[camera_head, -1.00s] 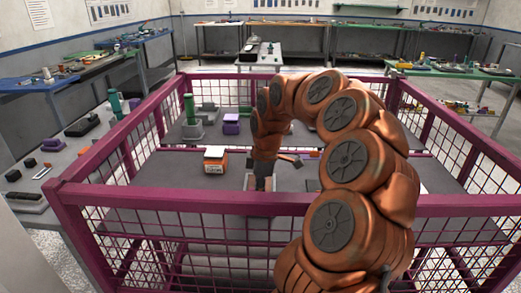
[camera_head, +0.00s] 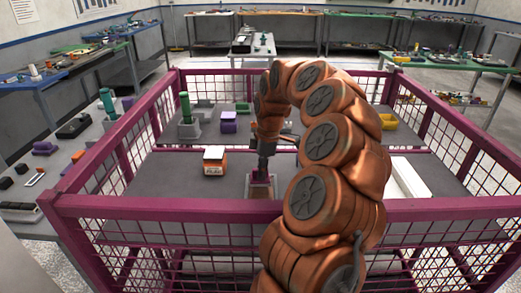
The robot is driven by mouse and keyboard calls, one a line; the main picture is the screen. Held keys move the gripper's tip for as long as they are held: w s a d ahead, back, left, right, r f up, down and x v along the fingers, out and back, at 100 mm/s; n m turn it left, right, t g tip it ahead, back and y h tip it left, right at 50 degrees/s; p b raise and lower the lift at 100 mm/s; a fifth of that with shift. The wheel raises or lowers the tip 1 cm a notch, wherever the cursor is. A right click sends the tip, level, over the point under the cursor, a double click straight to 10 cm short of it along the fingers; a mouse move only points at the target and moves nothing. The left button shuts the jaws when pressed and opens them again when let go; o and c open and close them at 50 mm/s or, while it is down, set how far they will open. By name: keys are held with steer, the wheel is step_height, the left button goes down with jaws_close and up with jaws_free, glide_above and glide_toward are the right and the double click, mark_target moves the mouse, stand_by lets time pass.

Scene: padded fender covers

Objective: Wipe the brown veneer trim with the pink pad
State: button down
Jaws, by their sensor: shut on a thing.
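My gripper (camera_head: 263,165) points down inside the magenta mesh cage, just behind its front rail. It is shut on a small pinkish piece, which looks like the pink pad (camera_head: 261,178); little of it shows. Under it is a small flat brownish-grey piece (camera_head: 269,191), perhaps the brown veneer trim, on the cage's grey deck. The pad seems to be at or just above this piece; I cannot tell if they touch. The front rail and my arm hide part of the area.
The magenta cage rail (camera_head: 150,207) runs across the front. An orange and white box (camera_head: 214,161) stands left of my gripper. A purple block (camera_head: 229,122) and a green post (camera_head: 185,107) stand farther back. A long white piece (camera_head: 408,178) lies at right. Bare deck lies around the box.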

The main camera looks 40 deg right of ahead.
steer(key=shift+r, duration=0.65)
steer(key=shift+r+p, duration=1.3)
steer(key=shift+r, duration=1.15)
